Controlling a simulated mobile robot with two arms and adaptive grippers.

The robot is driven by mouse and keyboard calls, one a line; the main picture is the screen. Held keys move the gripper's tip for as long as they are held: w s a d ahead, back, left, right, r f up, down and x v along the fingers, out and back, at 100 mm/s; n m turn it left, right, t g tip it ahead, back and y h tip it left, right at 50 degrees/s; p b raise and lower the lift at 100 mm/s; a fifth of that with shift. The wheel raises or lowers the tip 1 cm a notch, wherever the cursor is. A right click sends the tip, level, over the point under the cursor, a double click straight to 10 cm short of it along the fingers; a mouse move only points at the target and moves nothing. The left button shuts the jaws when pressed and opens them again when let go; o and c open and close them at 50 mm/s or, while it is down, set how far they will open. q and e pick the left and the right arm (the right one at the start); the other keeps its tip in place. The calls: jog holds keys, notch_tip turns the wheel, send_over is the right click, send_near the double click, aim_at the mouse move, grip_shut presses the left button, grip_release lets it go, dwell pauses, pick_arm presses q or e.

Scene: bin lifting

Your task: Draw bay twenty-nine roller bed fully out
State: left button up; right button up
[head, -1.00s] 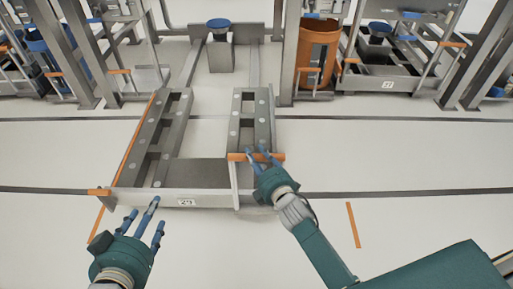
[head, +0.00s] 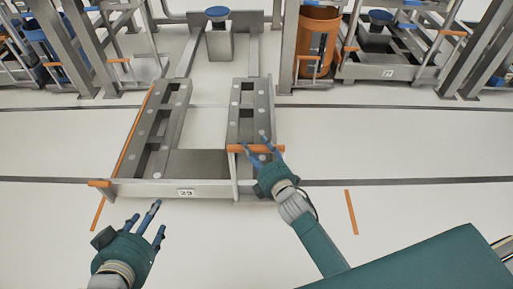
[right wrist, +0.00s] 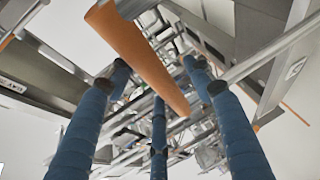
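The bay 29 roller bed (head: 210,188) is a grey metal frame with two roller rails, a front plate labelled 29 (head: 186,193) and orange handles at its front corners. It sticks out well forward of the bay. My right gripper (head: 262,148) is at the right orange handle (head: 235,148). In the right wrist view the orange handle (right wrist: 135,55) lies between the spread blue fingers (right wrist: 155,105), which are not curled around it; contact is unclear. My left gripper (head: 150,220) is open and empty, in front of the left handle (head: 98,183) and apart from it.
A grey post with a blue top (head: 217,22) stands at the back of bay 29. An orange bin (head: 318,40) stands right of it, beside bay 27 (head: 388,72). Orange floor strips (head: 351,212) flank the bed's front. The pale floor around is clear.

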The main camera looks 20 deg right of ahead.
jog(key=v, duration=1.2)
dwell(0.3)
